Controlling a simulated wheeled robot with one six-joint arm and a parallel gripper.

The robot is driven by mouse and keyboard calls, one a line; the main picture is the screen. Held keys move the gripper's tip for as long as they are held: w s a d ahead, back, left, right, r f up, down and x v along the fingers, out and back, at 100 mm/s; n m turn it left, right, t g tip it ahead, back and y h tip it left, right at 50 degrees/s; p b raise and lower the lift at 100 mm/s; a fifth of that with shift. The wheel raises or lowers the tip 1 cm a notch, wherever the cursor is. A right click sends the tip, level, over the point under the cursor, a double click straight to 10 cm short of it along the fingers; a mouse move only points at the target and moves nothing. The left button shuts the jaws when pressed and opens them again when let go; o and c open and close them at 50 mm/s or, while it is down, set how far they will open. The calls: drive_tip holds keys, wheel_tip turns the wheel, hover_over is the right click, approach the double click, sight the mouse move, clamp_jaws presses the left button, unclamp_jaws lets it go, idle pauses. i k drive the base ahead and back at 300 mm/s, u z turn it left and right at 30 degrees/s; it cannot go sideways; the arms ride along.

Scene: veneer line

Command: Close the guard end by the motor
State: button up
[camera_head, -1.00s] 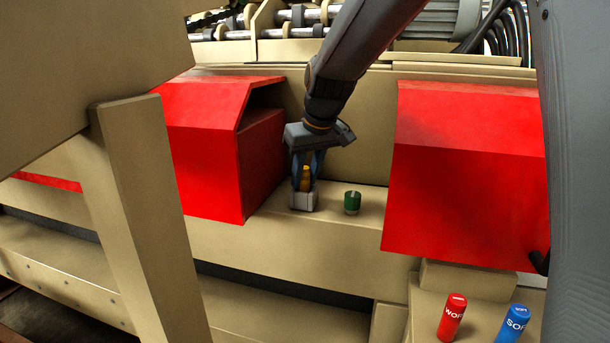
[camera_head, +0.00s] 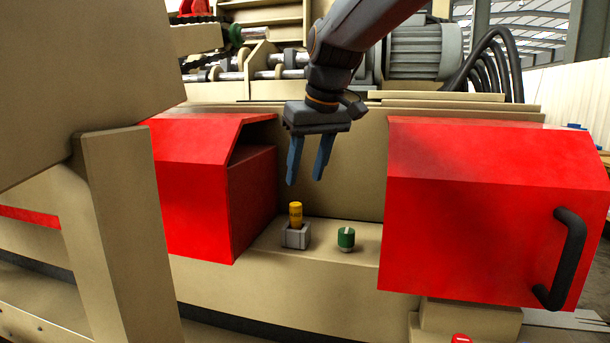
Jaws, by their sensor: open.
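The red guard shows as two separate red covers with a gap between them. The right cover (camera_head: 480,205), on the side below the grey motor (camera_head: 424,50), has a black handle (camera_head: 566,262) at its right end. The left cover (camera_head: 195,190) stands left of the gap, its side facing the gap partly open at the top. My gripper (camera_head: 307,182) hangs in the gap, open and empty, fingers pointing down. It is above a yellow peg (camera_head: 295,214) upright in a grey block (camera_head: 295,236), apart from both covers and far from the handle.
A green knob (camera_head: 346,239) sits on the beige ledge (camera_head: 330,270) right of the grey block. A beige post (camera_head: 130,240) and panel block the left foreground. Black hoses (camera_head: 495,60) hang beside the motor. A red cylinder top (camera_head: 461,339) shows at the bottom edge.

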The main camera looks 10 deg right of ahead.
sight(512, 212)
drive_tip(key=k, duration=1)
